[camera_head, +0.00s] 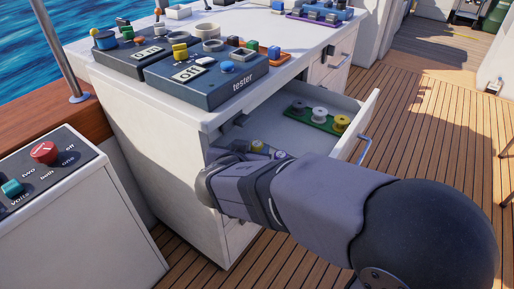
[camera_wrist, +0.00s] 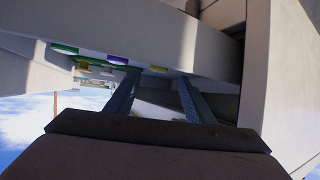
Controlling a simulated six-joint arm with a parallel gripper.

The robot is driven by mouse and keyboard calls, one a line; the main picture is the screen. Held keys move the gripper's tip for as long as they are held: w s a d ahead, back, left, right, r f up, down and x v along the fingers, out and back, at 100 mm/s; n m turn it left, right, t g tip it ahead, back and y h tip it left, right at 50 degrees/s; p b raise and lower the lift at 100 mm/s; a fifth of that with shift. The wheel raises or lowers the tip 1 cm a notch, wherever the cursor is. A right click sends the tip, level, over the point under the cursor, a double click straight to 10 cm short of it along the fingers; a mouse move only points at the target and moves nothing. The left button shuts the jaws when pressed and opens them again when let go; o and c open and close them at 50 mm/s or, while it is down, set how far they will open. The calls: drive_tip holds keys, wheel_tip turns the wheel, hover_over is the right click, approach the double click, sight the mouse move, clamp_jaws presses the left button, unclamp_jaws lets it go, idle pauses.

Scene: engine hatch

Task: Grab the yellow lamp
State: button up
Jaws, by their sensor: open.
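Tester boxes (camera_head: 207,77) stand on the white cabinet above. A control box (camera_head: 60,215) stands at the left.

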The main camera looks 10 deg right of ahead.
sight(256, 146)
drive_tip(key=x, duration=0.5)
drive_tip(key=shift+s+d+f, duration=0.1)
drive_tip(key=shift+s+f, duration=0.05)
drive_tip(key=shift+s, duration=0.05)
drive_tip(key=c, duration=1.1)
